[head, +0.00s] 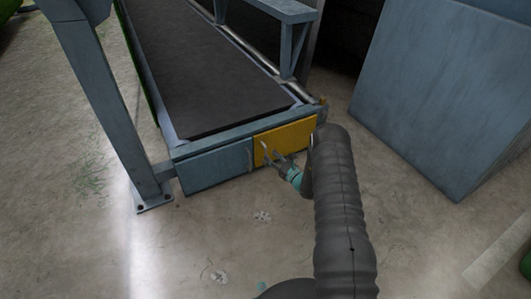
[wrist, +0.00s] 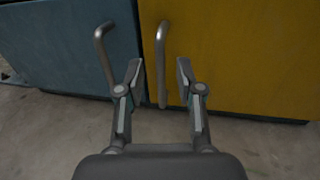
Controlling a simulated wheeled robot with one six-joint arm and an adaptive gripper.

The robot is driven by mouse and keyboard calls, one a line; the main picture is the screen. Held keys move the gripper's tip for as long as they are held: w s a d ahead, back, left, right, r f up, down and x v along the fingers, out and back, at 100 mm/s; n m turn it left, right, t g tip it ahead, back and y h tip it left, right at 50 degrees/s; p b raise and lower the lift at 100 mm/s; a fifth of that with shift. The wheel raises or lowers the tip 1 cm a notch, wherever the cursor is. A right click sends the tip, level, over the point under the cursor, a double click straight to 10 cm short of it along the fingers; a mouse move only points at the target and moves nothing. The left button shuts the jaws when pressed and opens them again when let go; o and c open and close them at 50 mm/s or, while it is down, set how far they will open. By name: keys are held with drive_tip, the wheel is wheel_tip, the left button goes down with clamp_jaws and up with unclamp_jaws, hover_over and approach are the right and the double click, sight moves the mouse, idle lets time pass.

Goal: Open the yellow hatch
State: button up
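The yellow hatch (head: 288,138) is a flat panel at the low front end of the conveyor, and it looks shut. It fills the right of the wrist view (wrist: 245,60). Its upright metal bar handle (wrist: 162,62) is near the panel's left edge. My gripper (head: 270,155) is in front of the hatch's left part. In the wrist view my gripper (wrist: 158,72) is open, with one finger on each side of the yellow hatch's handle. The fingers do not appear closed on it. Contact cannot be told.
A blue-grey panel (head: 215,168) adjoins the hatch on the left, with its own bent handle (wrist: 103,55) just left of my left finger. A steel post (head: 112,110) stands at left. A large blue-grey box (head: 440,90) stands at right. The concrete floor (head: 215,235) in front is clear.

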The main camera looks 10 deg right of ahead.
drive_tip(key=shift+x, duration=2.4)
clamp_jaws()
